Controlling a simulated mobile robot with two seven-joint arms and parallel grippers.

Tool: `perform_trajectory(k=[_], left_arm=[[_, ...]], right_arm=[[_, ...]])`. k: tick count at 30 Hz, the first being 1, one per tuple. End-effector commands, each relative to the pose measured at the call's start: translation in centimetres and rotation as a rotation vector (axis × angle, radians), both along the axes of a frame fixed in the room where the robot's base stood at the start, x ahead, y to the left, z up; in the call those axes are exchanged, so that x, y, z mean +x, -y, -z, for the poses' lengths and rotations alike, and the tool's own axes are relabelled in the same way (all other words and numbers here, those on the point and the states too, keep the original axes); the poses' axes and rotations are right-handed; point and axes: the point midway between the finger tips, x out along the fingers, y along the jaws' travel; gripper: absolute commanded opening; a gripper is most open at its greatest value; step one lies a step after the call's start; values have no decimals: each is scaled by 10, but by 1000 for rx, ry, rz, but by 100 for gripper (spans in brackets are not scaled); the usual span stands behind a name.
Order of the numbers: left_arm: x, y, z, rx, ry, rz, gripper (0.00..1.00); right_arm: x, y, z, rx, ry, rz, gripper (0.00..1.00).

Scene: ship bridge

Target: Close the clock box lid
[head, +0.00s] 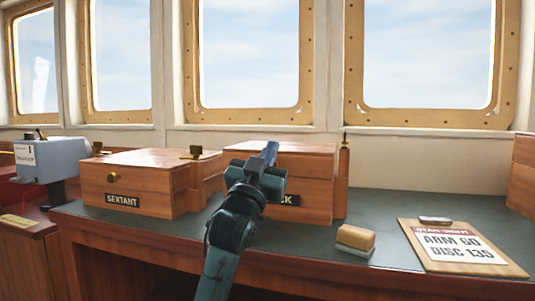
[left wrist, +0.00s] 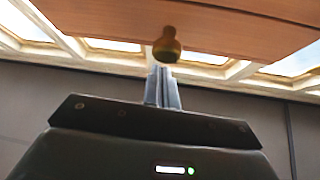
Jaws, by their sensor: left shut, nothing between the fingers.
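The clock box (head: 312,190) is a wooden box on the dark green counter. Its label is partly covered by my arm, leaving only the end "CK" readable. Its lid (head: 300,148) looks low and nearly flat on top; I cannot tell whether it is fully down. My left gripper (head: 270,152) is in front of the box near lid height, its fingers together and empty. In the left wrist view, the shut fingers (left wrist: 163,86) are just below a brass knob (left wrist: 167,45) on a wooden panel (left wrist: 220,25). I cannot tell whether they touch it. My right gripper is not in view.
The sextant box (head: 140,185) stands to the left. A sponge-like block (head: 355,239) and a clipboard (head: 460,247) lie to the right near the counter (head: 390,205) edge. A grey device (head: 52,160) is at far left. The counter behind the clipboard is clear.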

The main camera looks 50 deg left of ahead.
Motion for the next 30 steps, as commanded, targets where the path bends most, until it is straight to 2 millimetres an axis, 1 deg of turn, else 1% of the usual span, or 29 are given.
perform_trajectory(k=[5,12,17,18,19,25,30], left_arm=[[-9,4,7,0,-1,1,0],[-52,22,6,1,0,1,0],[-79,32,6,0,-1,-1,0],[-79,32,11,3,5,1,0],[-79,33,11,2,6,3,0],[-85,37,11,3,8,7,0],[-96,40,13,5,8,1,0]], right_arm=[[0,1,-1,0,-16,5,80],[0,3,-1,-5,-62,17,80],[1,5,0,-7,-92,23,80],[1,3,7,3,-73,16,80],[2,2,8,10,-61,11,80],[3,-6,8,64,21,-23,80],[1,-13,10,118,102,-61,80]])
